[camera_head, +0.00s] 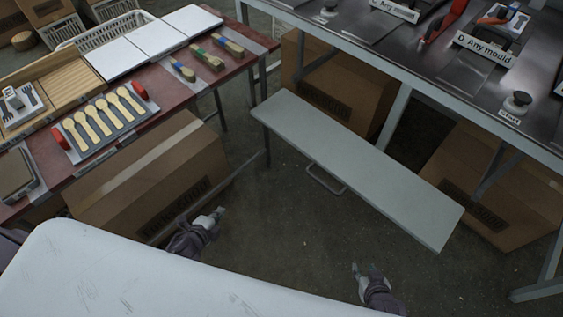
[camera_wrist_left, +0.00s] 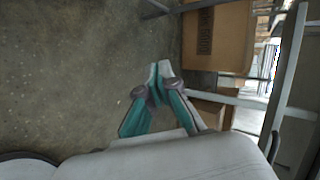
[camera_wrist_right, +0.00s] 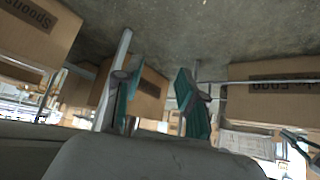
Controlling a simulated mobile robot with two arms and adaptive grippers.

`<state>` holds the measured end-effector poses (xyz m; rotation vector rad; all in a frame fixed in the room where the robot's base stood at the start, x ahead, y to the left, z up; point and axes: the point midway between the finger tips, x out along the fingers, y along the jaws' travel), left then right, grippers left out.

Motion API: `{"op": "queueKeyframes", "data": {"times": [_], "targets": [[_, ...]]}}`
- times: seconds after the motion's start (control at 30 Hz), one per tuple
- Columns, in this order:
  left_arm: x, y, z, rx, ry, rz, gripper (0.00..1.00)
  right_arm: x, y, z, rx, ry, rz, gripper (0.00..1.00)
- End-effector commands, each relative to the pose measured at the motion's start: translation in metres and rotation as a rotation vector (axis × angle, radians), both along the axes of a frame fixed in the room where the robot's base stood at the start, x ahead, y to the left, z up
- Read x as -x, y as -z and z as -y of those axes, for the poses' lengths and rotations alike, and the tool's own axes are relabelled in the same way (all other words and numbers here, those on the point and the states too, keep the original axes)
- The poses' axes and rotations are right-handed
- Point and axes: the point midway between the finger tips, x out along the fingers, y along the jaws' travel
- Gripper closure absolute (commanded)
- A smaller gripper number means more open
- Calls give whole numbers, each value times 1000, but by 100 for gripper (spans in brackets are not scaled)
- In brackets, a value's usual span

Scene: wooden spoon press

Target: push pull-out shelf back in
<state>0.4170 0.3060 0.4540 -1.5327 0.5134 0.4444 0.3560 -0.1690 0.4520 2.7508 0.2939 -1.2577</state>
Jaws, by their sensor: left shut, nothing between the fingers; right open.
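The pull-out shelf (camera_head: 355,168) is a long pale grey board, pulled out from under the metal press table. A thin handle (camera_head: 326,181) hangs at its front edge. My left gripper (camera_head: 219,213) is left of the shelf and apart from it, low by the cardboard box. In the left wrist view my left gripper (camera_wrist_left: 158,68) has its fingertips together with nothing between them. My right gripper (camera_head: 366,268) is in front of the shelf, apart from it. In the right wrist view my right gripper (camera_wrist_right: 158,75) has its fingers spread and empty.
The metal press table (camera_head: 440,75) stands at the upper right with cardboard boxes (camera_head: 335,85) beneath. A red table (camera_head: 150,110) at the left carries a tray of wooden spoons (camera_head: 100,125). A large box (camera_head: 145,175) stands under it. Floor before the shelf is clear.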

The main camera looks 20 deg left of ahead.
Motion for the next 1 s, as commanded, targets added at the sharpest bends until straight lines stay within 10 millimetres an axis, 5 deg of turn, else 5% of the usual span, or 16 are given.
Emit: {"op": "queueKeyframes", "data": {"times": [0.03, 0.2, 0.4, 0.53, 0.73, 1.0], "targets": [[-28, 5, 0, -119, 115, 106, 100, -22, 5, -6, -18, -2, 79, 60], [-87, -57, 19, -602, 475, 452, 100, -69, -68, -20, -77, -6, 331, 60], [-102, -114, 53, -1101, 728, 754, 100, -76, -150, -24, -129, -10, 555, 60], [-99, -135, 68, -1307, 805, 864, 100, -69, -184, -24, -149, -12, 640, 60], [-103, -150, 77, -1402, 835, 910, 100, -64, -202, -23, -154, -11, 659, 60], [-145, -152, 101, -1398, 831, 911, 100, -57, -183, -17, -122, -4, 536, 60]]}}
